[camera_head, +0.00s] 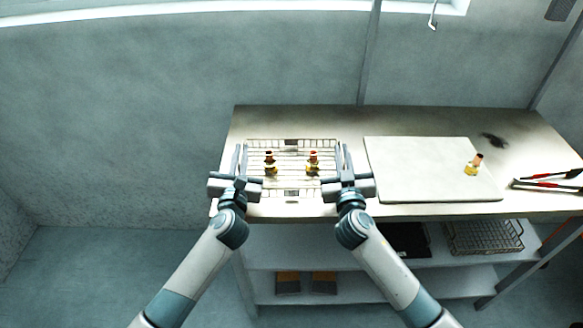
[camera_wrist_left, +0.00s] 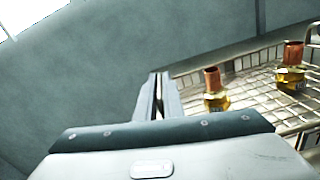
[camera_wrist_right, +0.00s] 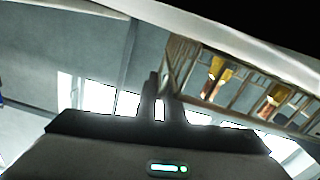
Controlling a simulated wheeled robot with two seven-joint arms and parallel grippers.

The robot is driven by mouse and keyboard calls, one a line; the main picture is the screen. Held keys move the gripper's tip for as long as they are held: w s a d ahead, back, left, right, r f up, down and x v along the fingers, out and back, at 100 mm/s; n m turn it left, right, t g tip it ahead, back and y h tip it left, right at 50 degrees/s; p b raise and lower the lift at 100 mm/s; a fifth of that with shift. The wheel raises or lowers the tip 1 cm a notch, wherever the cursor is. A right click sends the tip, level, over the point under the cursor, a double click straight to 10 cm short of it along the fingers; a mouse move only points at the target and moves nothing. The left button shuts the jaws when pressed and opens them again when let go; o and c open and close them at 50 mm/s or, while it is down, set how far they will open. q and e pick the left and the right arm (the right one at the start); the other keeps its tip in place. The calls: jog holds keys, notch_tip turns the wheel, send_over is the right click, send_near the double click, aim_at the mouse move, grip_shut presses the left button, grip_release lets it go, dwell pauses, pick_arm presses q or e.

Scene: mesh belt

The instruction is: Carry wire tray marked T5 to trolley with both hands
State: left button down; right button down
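The wire tray (camera_head: 290,182) is at the left part of the bench, with two small brass-and-yellow fittings (camera_head: 270,162) (camera_head: 313,162) standing in it. Its mark is too small to read. My left gripper (camera_head: 240,158) is at the tray's left side and my right gripper (camera_head: 344,158) at its right side. Each has its two fingers close together, with a narrow gap at the tray's side rim. The tray mesh also shows in the left wrist view (camera_wrist_left: 245,92) and the right wrist view (camera_wrist_right: 193,70). I cannot tell whether the tray touches the bench.
A pale board (camera_head: 420,170) lies right of my right gripper, with another fitting (camera_head: 473,165) on it. Red-handled tools (camera_head: 548,184) and a dark stain (camera_head: 493,140) are farther right. Another wire basket (camera_head: 484,238) sits on the shelf below. No trolley is seen.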

pick_arm(q)
jog(key=shift+r, duration=0.2)
pick_arm(e)
jog(key=shift+r, duration=0.25)
